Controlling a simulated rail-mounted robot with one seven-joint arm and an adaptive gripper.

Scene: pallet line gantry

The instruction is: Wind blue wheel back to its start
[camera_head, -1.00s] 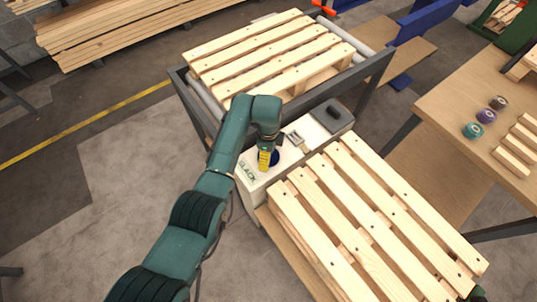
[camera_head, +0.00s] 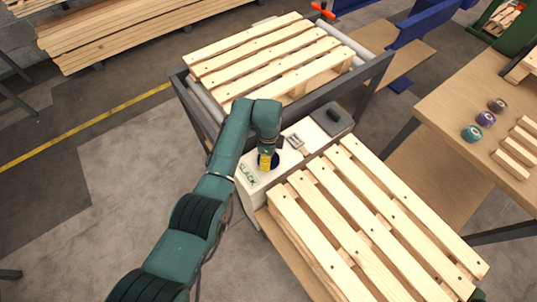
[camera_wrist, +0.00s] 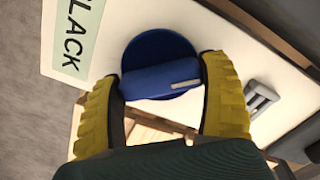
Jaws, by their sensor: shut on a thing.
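The blue wheel (camera_wrist: 160,62) is a round disc with a raised bar across it and a pale mark near the bar's right end. It sits on top of a white box (camera_wrist: 115,30) beside a green label reading "LACK" in the wrist view; the head view shows "SLACK". My gripper (camera_wrist: 162,82) is shut on the wheel's bar, one yellow finger at each end. In the head view my gripper (camera_head: 265,161) points down onto the box and hides most of the wheel (camera_head: 275,160).
A small grey switch (camera_head: 296,143) and a dark pad with a black knob (camera_head: 334,115) are on the box. One wooden pallet (camera_head: 265,60) lies on the roller frame behind; another (camera_head: 370,225) lies in front. A bench (camera_head: 450,100) at right holds several small rolls.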

